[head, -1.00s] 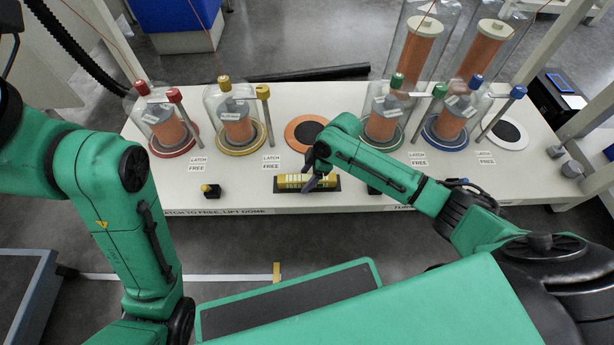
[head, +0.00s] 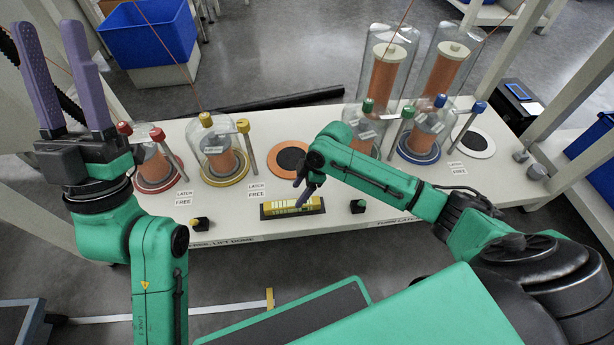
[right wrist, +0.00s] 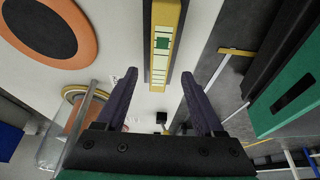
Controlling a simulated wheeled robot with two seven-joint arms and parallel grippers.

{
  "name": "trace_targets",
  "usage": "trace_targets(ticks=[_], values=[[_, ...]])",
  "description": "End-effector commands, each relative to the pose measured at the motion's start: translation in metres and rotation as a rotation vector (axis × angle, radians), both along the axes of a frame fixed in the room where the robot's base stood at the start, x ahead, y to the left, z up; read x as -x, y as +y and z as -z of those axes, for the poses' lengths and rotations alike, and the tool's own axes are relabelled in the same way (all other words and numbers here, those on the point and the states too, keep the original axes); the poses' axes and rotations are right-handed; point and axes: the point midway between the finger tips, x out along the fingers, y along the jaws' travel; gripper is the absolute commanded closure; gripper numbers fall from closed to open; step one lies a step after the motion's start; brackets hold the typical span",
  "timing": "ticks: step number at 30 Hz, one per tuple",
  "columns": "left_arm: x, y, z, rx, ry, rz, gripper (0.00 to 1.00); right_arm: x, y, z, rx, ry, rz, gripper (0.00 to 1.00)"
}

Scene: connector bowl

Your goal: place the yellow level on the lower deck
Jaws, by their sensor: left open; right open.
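The yellow level (head: 292,206) lies in a dark holder near the front edge of the white table (head: 330,225). The level also shows in the right wrist view (right wrist: 163,50), ahead of the fingertips. My right gripper (head: 304,194) is above the level, pointing down, its fingers partly hidden by its own arm. In the right wrist view its two fingers (right wrist: 158,85) are apart with nothing between them. My left gripper (head: 62,75) is raised at the left, fingers up, wide apart and empty, clear of the table. I cannot make out a lower deck.
Several clear domes with coloured rings and orange cylinders stand along the table, such as the yellow-ringed one (head: 221,150). An orange disc with a black centre (head: 290,158) lies behind the level.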

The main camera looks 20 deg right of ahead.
Motion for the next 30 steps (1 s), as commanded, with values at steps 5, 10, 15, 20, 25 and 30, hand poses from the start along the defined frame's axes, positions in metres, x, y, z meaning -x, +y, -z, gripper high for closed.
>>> trace_targets(ticks=[5, 10, 15, 20, 25, 30], values=[[-0.028, -0.010, 0.046, -0.035, 0.179, 0.016, 0.50, 0.001, -0.004, -0.012, 0.000, 0.000, 0.000, 0.30], [-0.047, -0.018, 0.095, -0.066, 0.345, 0.033, 0.50, 0.002, -0.008, -0.021, 0.000, 0.000, 0.000, 0.30], [-0.056, -0.026, 0.146, -0.096, 0.505, 0.052, 0.50, 0.003, -0.012, -0.030, 0.000, 0.000, 0.000, 0.30], [-0.058, -0.032, 0.196, -0.122, 0.653, 0.070, 0.50, 0.004, -0.015, -0.039, 0.000, 0.000, 0.000, 0.30], [-0.052, -0.037, 0.244, -0.147, 0.795, 0.090, 0.50, 0.005, -0.018, -0.047, -0.001, 0.000, 0.000, 0.30], [-0.046, -0.039, 0.271, -0.161, 0.872, 0.101, 0.50, 0.005, -0.020, -0.050, -0.001, 0.000, 0.000, 0.30]])
